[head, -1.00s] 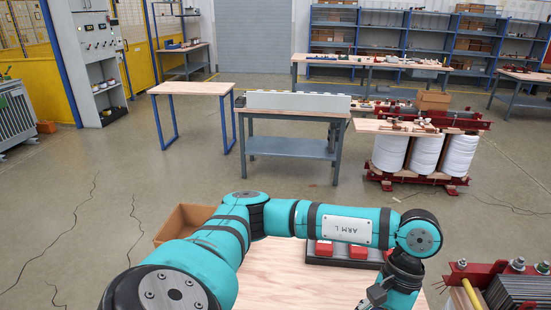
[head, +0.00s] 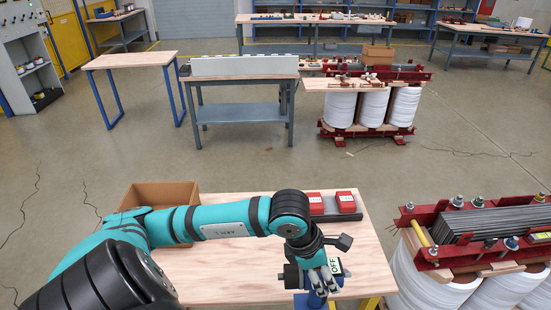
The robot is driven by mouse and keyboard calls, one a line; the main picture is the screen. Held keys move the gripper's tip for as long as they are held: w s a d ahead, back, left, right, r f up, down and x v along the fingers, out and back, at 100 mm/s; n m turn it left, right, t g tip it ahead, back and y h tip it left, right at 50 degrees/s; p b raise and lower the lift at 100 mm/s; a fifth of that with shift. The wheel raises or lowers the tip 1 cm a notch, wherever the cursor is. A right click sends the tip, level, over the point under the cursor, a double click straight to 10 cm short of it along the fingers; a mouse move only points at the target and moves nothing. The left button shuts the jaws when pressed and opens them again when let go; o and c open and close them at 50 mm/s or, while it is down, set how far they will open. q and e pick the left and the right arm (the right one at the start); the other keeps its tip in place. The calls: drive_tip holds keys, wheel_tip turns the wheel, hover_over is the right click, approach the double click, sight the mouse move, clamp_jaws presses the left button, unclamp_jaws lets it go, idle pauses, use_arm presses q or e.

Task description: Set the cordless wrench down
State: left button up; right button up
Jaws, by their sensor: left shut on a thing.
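My left arm reaches in from the left over the wooden table (head: 230,292). My left gripper (head: 322,284) points down near the table's front edge, shut on the cordless wrench (head: 292,276). The wrench is mostly hidden by the gripper; dark parts and a blue part show around the fingers. A small plate reading "OFF" shows beside the fingers. I cannot tell whether the wrench touches the table. My right gripper is not in view.
A dark tray (head: 336,217) with two red blocks (head: 344,202) stands at the table's back. An open cardboard box (head: 181,192) is at the back left. A red-framed core with white coils (head: 424,275) stands close right.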

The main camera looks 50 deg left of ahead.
use_arm(q)
drive_tip(key=shift+w+a+r, duration=0.1)
drive_tip(key=shift+w, duration=0.05)
drive_tip(key=w+a+f+p, duration=0.2)
drive_tip(key=w+a+p, duration=0.1)
drive_tip(key=w, duration=0.3)
drive_tip(key=w+a+f+p, duration=0.3)
drive_tip(key=w+a+p, duration=0.1)
drive_tip(key=w, duration=0.3)
drive_tip(key=shift+a, duration=0.75)
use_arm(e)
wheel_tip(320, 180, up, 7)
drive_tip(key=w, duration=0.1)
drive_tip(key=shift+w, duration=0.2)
use_arm(q)
drive_tip(key=shift+w+f, duration=0.1)
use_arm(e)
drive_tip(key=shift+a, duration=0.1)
use_arm(q)
drive_tip(key=shift+f, duration=0.1)
drive_tip(key=o, duration=1.6)
